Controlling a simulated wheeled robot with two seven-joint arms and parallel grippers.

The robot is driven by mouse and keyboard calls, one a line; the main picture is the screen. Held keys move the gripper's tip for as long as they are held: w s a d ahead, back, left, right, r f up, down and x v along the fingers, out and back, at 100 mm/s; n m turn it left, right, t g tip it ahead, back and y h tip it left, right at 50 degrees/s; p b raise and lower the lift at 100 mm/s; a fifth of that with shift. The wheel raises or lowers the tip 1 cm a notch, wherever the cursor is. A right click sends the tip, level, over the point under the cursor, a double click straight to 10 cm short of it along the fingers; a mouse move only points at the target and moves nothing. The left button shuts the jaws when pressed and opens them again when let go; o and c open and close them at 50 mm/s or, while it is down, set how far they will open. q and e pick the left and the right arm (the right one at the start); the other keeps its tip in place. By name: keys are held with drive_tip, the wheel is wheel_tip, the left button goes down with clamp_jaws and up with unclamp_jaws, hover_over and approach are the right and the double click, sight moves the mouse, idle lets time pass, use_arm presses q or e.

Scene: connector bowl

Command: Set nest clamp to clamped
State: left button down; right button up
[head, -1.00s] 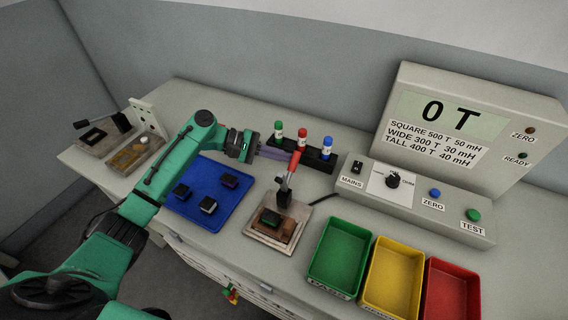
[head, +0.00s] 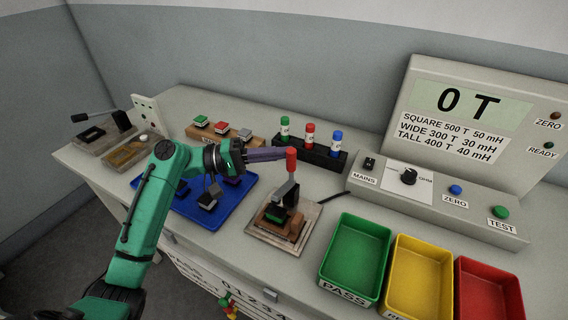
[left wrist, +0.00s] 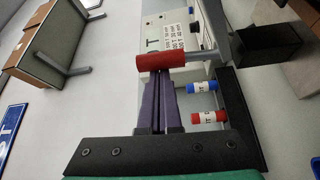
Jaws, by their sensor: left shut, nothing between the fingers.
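The nest clamp stands on a small fixture plate (head: 262,233) in the middle of the bench. Whether the clamp presses on the part is hard to tell. The right gripper is out of view.
A blue tray (head: 215,218) with dark parts lies left of the nest. A black rack (head: 318,154) with three coloured-top bottles stands behind it. Green (head: 353,255), yellow and red bins are at the right, before the tester (head: 440,200).

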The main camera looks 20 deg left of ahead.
use_arm(q)
drive_tip(key=m+b, duration=0.1)
drive_tip(key=b, duration=0.1)
drive_tip(key=s+m+h+b, duration=0.1)
drive_tip(key=b, duration=0.1)
drive_tip(key=s+m+b, duration=0.1)
drive_tip(key=b, duration=0.2)
drive_tip(key=shift+s+a+f+m+h, duration=0.2)
drive_tip(key=shift+s+a+m+h, duration=0.05)
drive_tip(key=shift+m+h, duration=0.15)
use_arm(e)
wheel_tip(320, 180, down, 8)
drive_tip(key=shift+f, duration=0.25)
